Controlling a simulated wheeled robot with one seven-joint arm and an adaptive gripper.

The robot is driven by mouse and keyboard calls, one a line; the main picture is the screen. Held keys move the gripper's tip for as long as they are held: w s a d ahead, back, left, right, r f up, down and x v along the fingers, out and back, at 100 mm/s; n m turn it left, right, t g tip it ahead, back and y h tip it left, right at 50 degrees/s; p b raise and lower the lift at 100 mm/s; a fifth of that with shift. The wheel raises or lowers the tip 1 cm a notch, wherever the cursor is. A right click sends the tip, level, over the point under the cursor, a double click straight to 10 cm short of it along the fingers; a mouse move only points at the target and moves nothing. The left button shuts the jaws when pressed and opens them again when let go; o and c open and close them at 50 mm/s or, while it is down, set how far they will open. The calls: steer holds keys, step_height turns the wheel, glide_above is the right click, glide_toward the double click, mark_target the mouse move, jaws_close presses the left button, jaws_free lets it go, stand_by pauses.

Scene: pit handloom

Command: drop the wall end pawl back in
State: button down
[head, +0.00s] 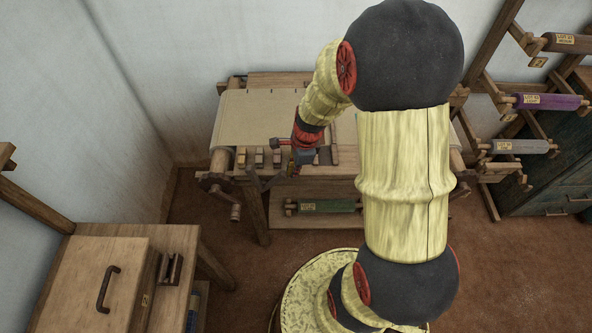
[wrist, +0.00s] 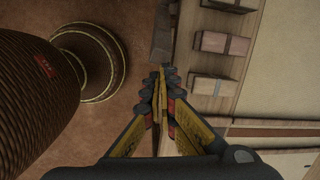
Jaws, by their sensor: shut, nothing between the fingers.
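The handloom (head: 262,118) stands against the back wall, with pale cloth over its top. At its left, wall-side end are a roller end and a wooden crank (head: 235,208). A dark, slanting lever-like piece (head: 254,179) sits near that end; I cannot tell for sure whether it is the pawl or how it is seated. My gripper (head: 291,171) is at the loom's front edge, right of that piece. In the wrist view my gripper (wrist: 160,78) is shut and empty, its fingertips together. A dark grey bar (wrist: 162,38) lies just beyond the tips; contact is unclear.
Several wooden blocks (wrist: 222,43) line the loom's front board. A green roll (head: 328,206) lies on the lower shelf. A wooden cabinet (head: 85,270) stands at the lower left, and a rack with a purple roll (head: 550,101) at the right. Brown floor is clear between cabinet and loom.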

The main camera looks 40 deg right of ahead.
steer(key=w+a+r+p, duration=0.1)
steer(key=p, duration=0.1)
steer(key=a+r+p, duration=0.1)
steer(key=p, duration=0.1)
steer(key=w+a+r+p, duration=0.1)
steer(key=a+r+p, duration=0.1)
steer(key=p, duration=0.1)
steer(key=shift+w, duration=0.3)
steer(key=w+a+p, duration=0.4)
steer(key=a+p, duration=0.2)
steer(key=shift+w+a+r+p, duration=0.15)
steer(key=shift+r+p, duration=0.1)
steer(key=shift+p, duration=0.05)
